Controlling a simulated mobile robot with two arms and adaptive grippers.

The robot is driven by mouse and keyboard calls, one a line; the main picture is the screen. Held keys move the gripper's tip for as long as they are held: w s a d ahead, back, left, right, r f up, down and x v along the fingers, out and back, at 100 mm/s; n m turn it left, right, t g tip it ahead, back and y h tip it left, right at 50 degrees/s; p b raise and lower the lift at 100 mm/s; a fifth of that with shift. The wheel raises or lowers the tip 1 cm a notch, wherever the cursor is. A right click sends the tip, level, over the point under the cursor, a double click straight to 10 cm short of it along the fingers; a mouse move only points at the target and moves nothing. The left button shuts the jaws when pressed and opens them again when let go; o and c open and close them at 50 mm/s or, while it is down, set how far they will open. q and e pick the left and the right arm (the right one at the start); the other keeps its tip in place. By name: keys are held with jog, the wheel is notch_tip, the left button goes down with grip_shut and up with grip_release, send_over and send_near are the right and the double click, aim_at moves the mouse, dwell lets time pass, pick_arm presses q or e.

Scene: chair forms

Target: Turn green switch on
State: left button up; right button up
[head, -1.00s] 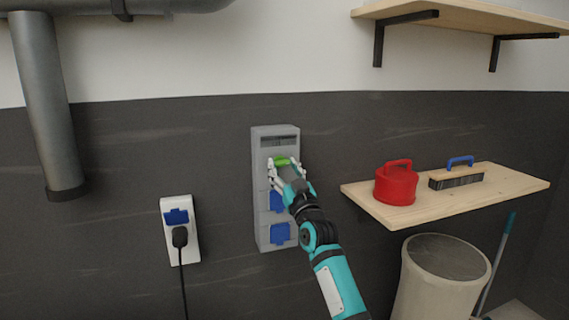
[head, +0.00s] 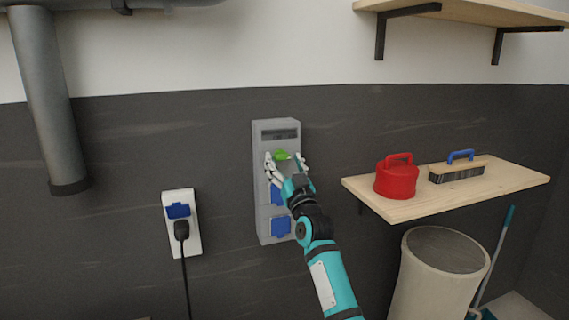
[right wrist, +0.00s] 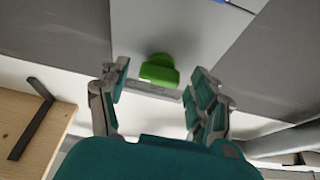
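The green switch (head: 281,155) is on the upper part of a grey wall box (head: 263,205), below its dark window. In the right wrist view the green switch (right wrist: 159,69) shows as a rounded knob between the spread fingers. In the right wrist view my right gripper (right wrist: 158,82) has visible gaps between both fingers and the switch. My left gripper is not in view.
Blue socket covers (head: 281,227) sit lower on the box. A white socket (head: 193,237) with a black plug (head: 181,230) is to the left. A wooden shelf (head: 416,207) at right holds a red container (head: 396,181) and a brush (head: 456,174). A bin (head: 398,299) stands below.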

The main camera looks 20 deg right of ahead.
jog(key=v, duration=1.2)
jog(key=shift+f, duration=0.1)
